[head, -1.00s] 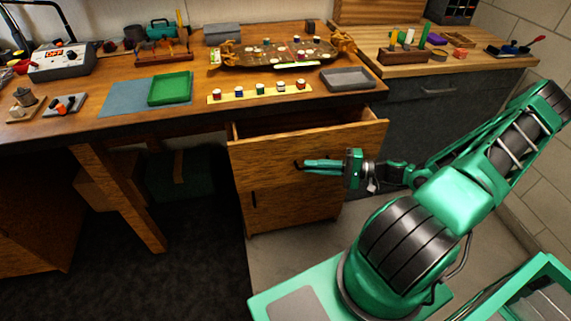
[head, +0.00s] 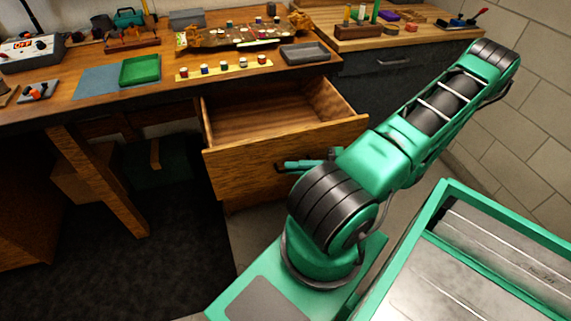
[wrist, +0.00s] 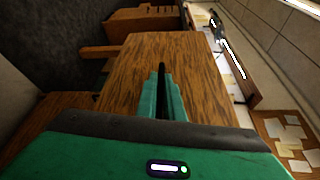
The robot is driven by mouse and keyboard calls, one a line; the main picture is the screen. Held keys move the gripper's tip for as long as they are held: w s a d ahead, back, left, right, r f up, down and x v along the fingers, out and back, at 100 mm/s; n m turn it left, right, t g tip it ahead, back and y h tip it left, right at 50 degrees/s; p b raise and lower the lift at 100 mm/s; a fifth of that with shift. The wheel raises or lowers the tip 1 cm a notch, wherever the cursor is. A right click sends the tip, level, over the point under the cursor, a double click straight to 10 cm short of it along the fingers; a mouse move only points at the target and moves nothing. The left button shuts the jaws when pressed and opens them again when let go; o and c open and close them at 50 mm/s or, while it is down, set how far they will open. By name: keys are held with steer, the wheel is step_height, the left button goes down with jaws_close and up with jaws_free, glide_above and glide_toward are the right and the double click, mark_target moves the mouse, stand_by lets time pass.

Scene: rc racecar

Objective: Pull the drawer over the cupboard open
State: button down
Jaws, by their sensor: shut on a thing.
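The wooden drawer (head: 235,163) sits under the workbench top and stands well out in the head view, with its empty inside showing. Its dark handle (head: 280,168) is on the front panel. My gripper (head: 285,166) is at this handle, shut on it. In the wrist view, the green fingers of my gripper (wrist: 161,88) close around the dark handle (wrist: 162,72), against the wood-grained front (wrist: 195,75). The cupboard below the drawer is mostly hidden by the drawer front and my arm.
The workbench (head: 60,112) carries a green tray (head: 140,70), a grey tray (head: 305,53) and several small items. A dark cabinet (head: 390,85) stands to the right of the drawer. Dark floor (head: 170,270) lies free at the lower left.

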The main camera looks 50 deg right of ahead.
steer(key=shift+s+f, duration=0.1)
steer(key=shift+s, duration=0.05)
steer(key=c, duration=1.9)
jaws_free()
steer(key=v, duration=1)
steer(key=shift+s+d, duration=0.25)
